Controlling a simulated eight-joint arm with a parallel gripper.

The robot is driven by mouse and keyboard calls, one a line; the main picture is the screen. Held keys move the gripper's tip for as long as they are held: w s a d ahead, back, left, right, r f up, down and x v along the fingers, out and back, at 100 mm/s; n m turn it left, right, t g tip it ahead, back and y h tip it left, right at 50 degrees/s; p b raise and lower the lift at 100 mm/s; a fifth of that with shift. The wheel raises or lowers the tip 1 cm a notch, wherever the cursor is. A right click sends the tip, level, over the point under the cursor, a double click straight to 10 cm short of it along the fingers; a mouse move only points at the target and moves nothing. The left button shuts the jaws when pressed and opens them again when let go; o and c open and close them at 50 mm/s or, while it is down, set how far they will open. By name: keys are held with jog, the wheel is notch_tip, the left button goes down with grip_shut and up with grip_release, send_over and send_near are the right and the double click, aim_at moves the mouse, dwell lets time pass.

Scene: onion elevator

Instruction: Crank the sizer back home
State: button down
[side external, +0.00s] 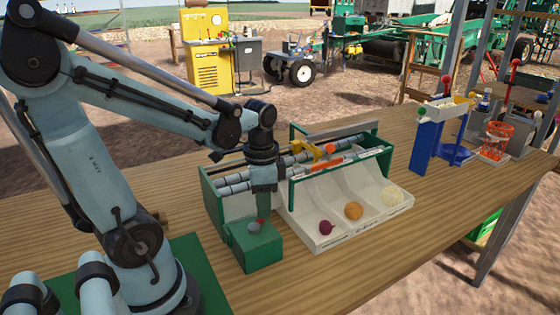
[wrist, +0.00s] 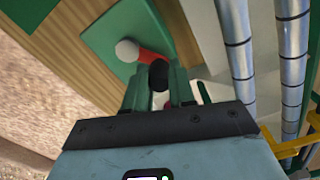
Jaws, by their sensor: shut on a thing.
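The sizer (side external: 207,193) is a green-ended frame with grey rollers (side external: 238,182) above a white tray. A green crank box (side external: 256,247) stands at its near left end. On the box is a crank with a pale round hub (wrist: 127,50), a red arm (wrist: 148,55) and a black knob (wrist: 159,76). My gripper (wrist: 159,88) points down over the box, its green fingers shut on the black knob. In the side external view my gripper (side external: 263,208) is above the box, and the knob is hidden there.
The white tray (side external: 318,244) holds a red onion (side external: 327,227), a yellow onion (side external: 354,210) and a white onion (side external: 392,198) in separate lanes. A yellow piece (side external: 308,149) sits over the rollers. Blue stand (side external: 426,145) and orange basket (side external: 497,140) are farther right. The front table is clear.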

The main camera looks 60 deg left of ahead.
jog(key=shift+s, duration=0.2)
jog(key=shift+s+a, duration=0.4)
jog(key=shift+s, duration=0.1)
jog(key=shift+s+a, duration=0.25)
jog(key=shift+s, duration=0.45)
dwell(0.4)
jog(key=shift+s, duration=0.55)
